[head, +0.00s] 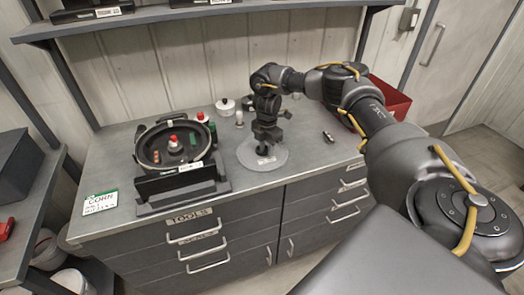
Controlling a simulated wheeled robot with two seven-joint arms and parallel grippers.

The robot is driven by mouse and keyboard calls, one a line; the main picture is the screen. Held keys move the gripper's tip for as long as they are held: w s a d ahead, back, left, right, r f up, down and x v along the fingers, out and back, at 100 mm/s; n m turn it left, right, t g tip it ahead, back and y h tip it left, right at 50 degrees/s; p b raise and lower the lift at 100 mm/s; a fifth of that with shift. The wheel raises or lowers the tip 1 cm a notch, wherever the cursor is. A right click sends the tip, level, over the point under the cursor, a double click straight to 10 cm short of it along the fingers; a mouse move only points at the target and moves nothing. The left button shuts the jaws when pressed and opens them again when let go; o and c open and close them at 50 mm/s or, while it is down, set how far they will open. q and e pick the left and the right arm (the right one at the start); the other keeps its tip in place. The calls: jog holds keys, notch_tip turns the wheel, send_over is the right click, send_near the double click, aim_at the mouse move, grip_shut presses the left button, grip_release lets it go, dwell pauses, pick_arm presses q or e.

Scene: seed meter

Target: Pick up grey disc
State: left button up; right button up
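The grey disc (246,159) lies flat on the workbench, right of the black round seed meter housing (140,160). A small label shows near the disc's front middle. My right gripper (264,148) points down over the disc's middle, its dark fingers at or just above the disc. They hide the disc's centre. I cannot tell whether the fingers are open or closed on a part there, or whether they touch it. My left gripper is not in view.
The open housing has a red-topped part inside. A white lidded pot (225,107) and small fittings stand behind. A small dark cylinder (328,137) lies to the right, a red bin (391,98) beyond. A CORN card (100,202) lies at left. A shelf (190,13) hangs above.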

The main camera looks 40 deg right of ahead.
jog(key=shift+f, duration=0.25)
grip_shut()
